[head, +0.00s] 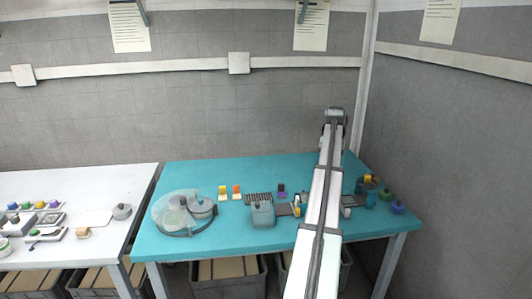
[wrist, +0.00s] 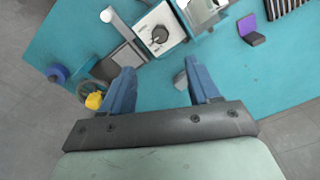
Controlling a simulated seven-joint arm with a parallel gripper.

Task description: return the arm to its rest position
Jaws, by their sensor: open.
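My gripper (wrist: 160,80) is in the wrist view with its two blue fingers spread apart and nothing between them. It is above the turquoise table (wrist: 240,85), pointing down. In the head view my arm reaches over the right part of the turquoise table (head: 225,170), and the arm hides the gripper's fingers. A small grey block (wrist: 181,80) lies on the table near the right finger. A white square unit with a round dark knob (wrist: 159,35) stands beyond the fingers.
A purple and grey piece (wrist: 249,30) and a black ribbed rack (wrist: 288,6) stand to the right. A blue knob (wrist: 58,73) and a yellow piece (wrist: 95,100) are at left. A round clear tray (head: 165,212) is at the table's left. A white table (head: 90,185) adjoins.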

